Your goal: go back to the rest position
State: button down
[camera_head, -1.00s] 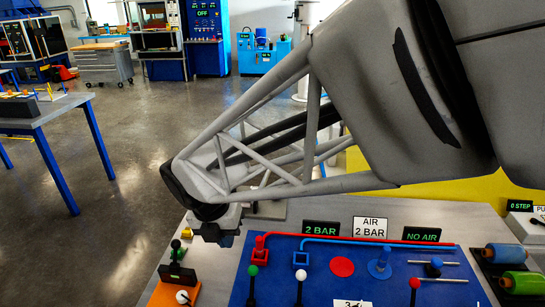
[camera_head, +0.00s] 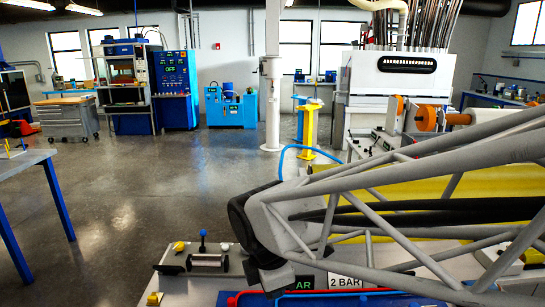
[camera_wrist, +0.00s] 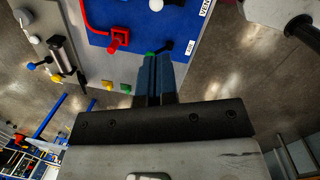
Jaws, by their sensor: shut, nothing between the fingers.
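My gripper (camera_wrist: 158,60) shows in the wrist view as two blue fingers side by side, shut with nothing between them. They hang over the edge of a blue panel (camera_wrist: 122,14) on a grey bench. In the head view my arm reaches in from the right, low over the bench (camera_head: 185,290), and its wrist hides the fingers. Much of the panel is hidden behind my arm there.
In the head view a "2 BAR" sign (camera_head: 345,282) stands close by the wrist. A blue-legged table (camera_head: 25,158) is at left, with open floor between.

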jog(key=s+d+r+m, duration=0.1)
jog(key=s+d+m, duration=0.3)
jog(key=d+m, duration=0.5)
jog(key=s+d+r+m+t, duration=0.1)
jog(key=s+d+m, duration=0.4)
jog(key=d+m, duration=0.4)
jog(key=shift+s+d+m+y, duration=0.2)
jog(key=shift+m+y, duration=0.2)
jog(key=shift+m, duration=1.7)
jog(key=c, duration=1.8)
grip_release()
